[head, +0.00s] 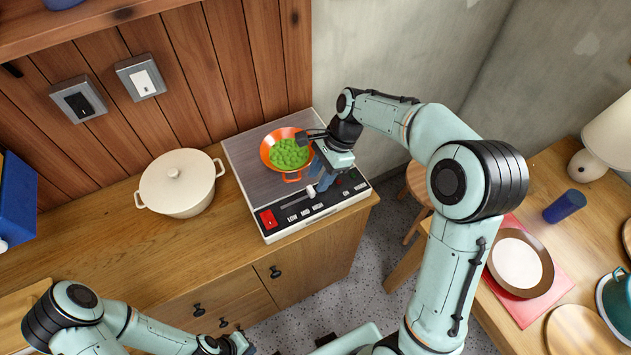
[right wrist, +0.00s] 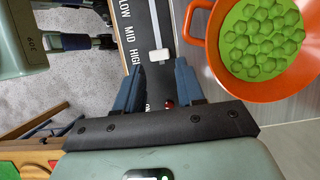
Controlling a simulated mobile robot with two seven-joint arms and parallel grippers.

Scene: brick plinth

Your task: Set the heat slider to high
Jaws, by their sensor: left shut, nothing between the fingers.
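The stove's heat slider has a white knob (right wrist: 159,55) on a thin track in the dark control panel (head: 340,192). In the right wrist view the knob sits beside the word HIGH, past MID and LOW. The knob also shows in the head view (head: 311,191). My right gripper (right wrist: 157,72) is open, with its blue fingers apart and their tips low by the panel, one on each side of the knob's line. I cannot tell if a finger touches the knob. My left gripper (head: 240,345) is shut and empty at the bottom edge of the head view.
An orange pan (head: 267,153) with green pieces (head: 289,153) stands on the stove plate close to my right gripper. A red switch (head: 268,219) is at the panel's left. A cream lidded pot (head: 180,182) stands left of the stove. A side table with dishes is at right.

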